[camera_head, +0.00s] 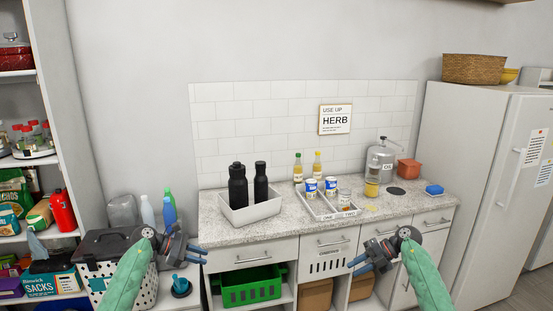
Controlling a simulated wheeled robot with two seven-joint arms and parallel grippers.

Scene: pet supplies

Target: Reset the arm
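My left arm, with a green sleeve, comes in from the bottom left. Its gripper (204,256) has two blue fingers set apart with nothing between them, in front of the lower cabinet. My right arm comes in from the bottom right. Its gripper (350,268) points left, with its blue fingers apart and empty, in front of the cabinet drawers. Both grippers appear below the countertop edge in the picture and touch nothing that I can see.
The counter (290,228) holds a white bin (250,213) with two black bottles, a tray (320,212) with cans, and a metal dispenser (380,158). A shelf (30,160) stands left and a white fridge (470,170) right. A green crate (252,287) sits below.

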